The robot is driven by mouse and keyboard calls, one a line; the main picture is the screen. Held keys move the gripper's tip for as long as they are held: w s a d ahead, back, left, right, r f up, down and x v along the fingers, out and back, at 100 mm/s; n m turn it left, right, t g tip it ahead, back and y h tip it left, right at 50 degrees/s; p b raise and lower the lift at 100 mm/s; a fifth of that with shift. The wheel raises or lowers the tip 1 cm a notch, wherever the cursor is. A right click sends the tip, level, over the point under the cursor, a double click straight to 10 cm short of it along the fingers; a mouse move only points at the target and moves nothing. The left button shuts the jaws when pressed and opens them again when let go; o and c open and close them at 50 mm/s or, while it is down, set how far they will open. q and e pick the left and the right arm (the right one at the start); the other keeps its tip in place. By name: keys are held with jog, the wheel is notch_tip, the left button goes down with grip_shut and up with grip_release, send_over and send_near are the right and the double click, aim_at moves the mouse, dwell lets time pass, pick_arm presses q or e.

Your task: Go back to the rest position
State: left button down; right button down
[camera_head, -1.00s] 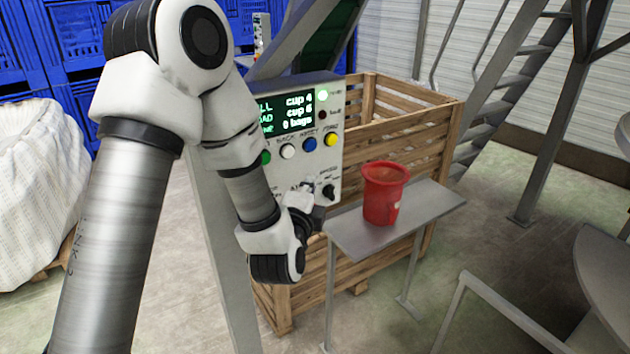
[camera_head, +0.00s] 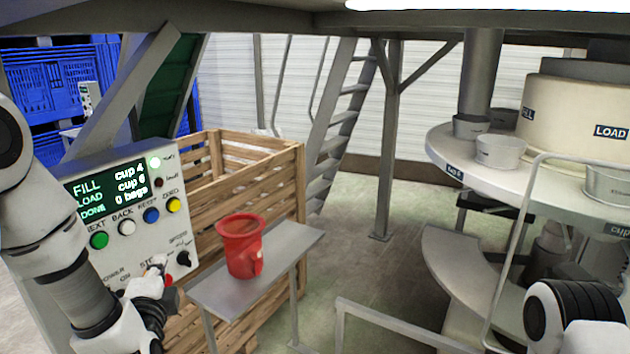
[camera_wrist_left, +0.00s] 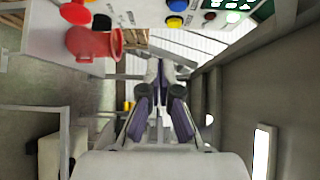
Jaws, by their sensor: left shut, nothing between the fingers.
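My left arm comes in at the left edge of the head view. Its gripper (camera_head: 158,274) is small and partly hidden there, in front of the lower part of the control panel (camera_head: 140,222). In the left wrist view the purple-padded fingers (camera_wrist_left: 162,85) are together with nothing between them. I cannot tell from the head view whether the gripper touches the panel. A white and black part of my right arm shows at the lower right; its gripper is out of view.
A red cup (camera_head: 240,248) stands on a grey shelf (camera_head: 215,300) beside a wooden crate (camera_head: 285,185). At right is a round machine table (camera_head: 470,170) with metal cups. Stairs (camera_head: 335,125) and a post (camera_head: 388,150) stand behind. Open floor lies between.

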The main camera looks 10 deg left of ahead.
pick_arm(q)
jog(key=s+d+f+g+h, duration=0.1)
jog(key=s+d+f+g, duration=0.2)
jog(key=f, duration=0.8)
jog(key=s+d+f+g+h+b, duration=0.15)
jog(key=s+f, duration=0.35)
jog(key=f, duration=0.5)
jog(key=s+d+f+g+h+p, duration=0.15)
jog(key=s+f+g, duration=0.25)
jog(key=f, duration=0.7)
jog(key=s+d+f+n+g+h, duration=0.1)
jog(key=s+d+f+n+g, duration=0.1)
jog(key=s+f+n+g, duration=0.2)
jog(key=s+d+f+n+g+h+b, duration=0.1)
jog(key=s+d+f+n+g, duration=0.2)
jog(key=s+n, duration=0.7)
jog(key=s+f+g, duration=0.1)
jog(key=s, duration=0.2)
jog(key=shift+f+h, duration=0.4)
jog(key=shift+w, duration=0.1)
